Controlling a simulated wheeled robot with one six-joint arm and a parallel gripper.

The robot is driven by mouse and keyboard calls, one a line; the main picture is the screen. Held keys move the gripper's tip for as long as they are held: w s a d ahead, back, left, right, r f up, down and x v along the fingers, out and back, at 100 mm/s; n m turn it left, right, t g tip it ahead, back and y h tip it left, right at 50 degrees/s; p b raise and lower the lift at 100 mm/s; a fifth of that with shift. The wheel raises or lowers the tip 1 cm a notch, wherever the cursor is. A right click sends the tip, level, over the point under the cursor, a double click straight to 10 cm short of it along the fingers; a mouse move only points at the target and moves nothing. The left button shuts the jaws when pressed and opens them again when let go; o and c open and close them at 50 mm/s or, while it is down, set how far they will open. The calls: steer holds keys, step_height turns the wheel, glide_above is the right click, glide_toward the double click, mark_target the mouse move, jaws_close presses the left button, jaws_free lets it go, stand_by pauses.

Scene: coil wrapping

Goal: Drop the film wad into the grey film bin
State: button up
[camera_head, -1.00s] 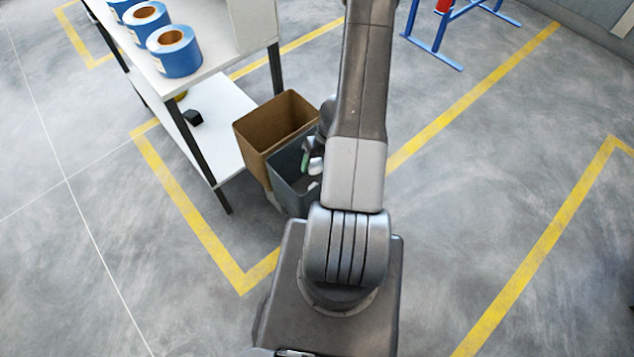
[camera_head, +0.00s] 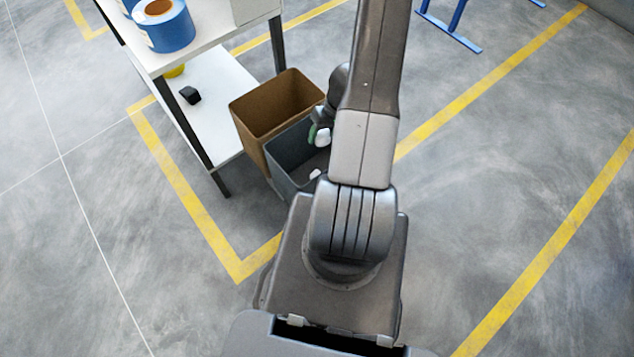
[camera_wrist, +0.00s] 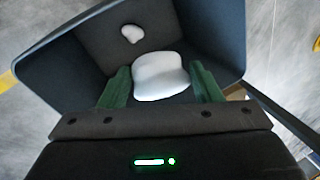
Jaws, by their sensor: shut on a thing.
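The white film wad (camera_wrist: 160,76) is between the green fingers of my gripper (camera_wrist: 162,85) in the wrist view, and my gripper is shut on it. The wad also shows in the head view (camera_head: 323,137), partly hidden by my arm. The grey film bin (camera_wrist: 215,25) lies in front of the fingers, its open mouth facing the wrist camera. In the head view the grey film bin (camera_head: 283,160) stands left of my arm, and the wad appears over its opening. A smaller white piece (camera_wrist: 131,34) lies inside the bin.
A brown bin (camera_head: 262,130) stands against the grey bin on its far left side. A shelf table (camera_head: 205,130) with blue rolls (camera_head: 170,30) is at the upper left. A blue stand (camera_head: 452,38) is at the top right. The floor at the right is clear.

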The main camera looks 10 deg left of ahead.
steer(key=shift+f+b, duration=1.35)
steer(key=shift+b, duration=0.25)
steer(key=o, duration=1)
steer(key=shift+r, duration=0.1)
steer(key=p+v, duration=0.4)
steer(key=v, duration=0.9)
steer(key=shift+r, duration=0.35)
steer(key=shift+d, duration=0.1)
